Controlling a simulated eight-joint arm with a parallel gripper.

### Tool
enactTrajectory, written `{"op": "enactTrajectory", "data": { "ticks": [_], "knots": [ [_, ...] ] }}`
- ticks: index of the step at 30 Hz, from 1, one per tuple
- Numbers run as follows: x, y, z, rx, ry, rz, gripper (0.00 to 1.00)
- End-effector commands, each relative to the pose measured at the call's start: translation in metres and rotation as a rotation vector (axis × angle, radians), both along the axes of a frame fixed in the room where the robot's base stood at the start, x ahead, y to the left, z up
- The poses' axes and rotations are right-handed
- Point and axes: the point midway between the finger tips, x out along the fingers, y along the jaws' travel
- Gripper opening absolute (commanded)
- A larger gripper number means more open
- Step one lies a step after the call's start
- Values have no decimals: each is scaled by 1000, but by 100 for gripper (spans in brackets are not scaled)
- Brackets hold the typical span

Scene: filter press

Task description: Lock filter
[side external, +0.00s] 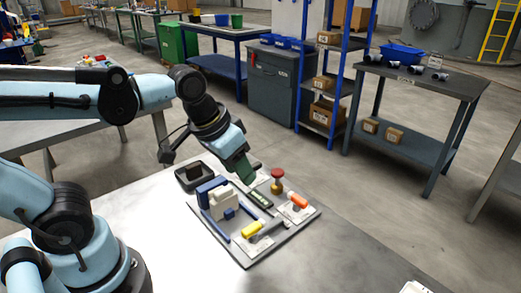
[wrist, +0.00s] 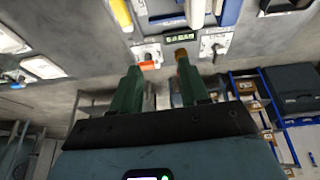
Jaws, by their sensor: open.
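The filter press stands on a grey baseplate (side external: 247,252). Its blue end block (side external: 209,190) and pale plates (side external: 224,205) sit at the left of the plate. A yellow handle (side external: 252,229) lies at the front and an orange handle (side external: 297,200) at the right. A red knob (side external: 277,174) stands upright at the back right. My gripper (side external: 247,177) hangs above the back of the baseplate, left of the red knob. In the wrist view my gripper (wrist: 158,63) has its green fingers apart, with the orange handle (wrist: 149,65) showing between them. No held object is visible.
A narrow green display panel (side external: 260,198) lies mid-plate. A dark tray (side external: 194,176) stands behind the blue end block. Shelves and benches stand well behind.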

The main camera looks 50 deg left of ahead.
Motion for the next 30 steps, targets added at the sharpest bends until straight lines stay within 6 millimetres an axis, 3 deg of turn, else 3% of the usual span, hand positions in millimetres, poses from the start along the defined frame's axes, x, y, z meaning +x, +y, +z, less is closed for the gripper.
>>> {"op": "enactTrajectory", "data": {
  "ticks": [6, 14, 20, 30],
  "knots": [
    [-1, -38, 13, 13, 262, -9, 45],
    [-5, -54, 17, 41, 388, 0, 45],
    [-5, -54, 2, 42, 391, 1, 45],
    [-5, -53, -44, 42, 389, 1, 45]
  ]
}}
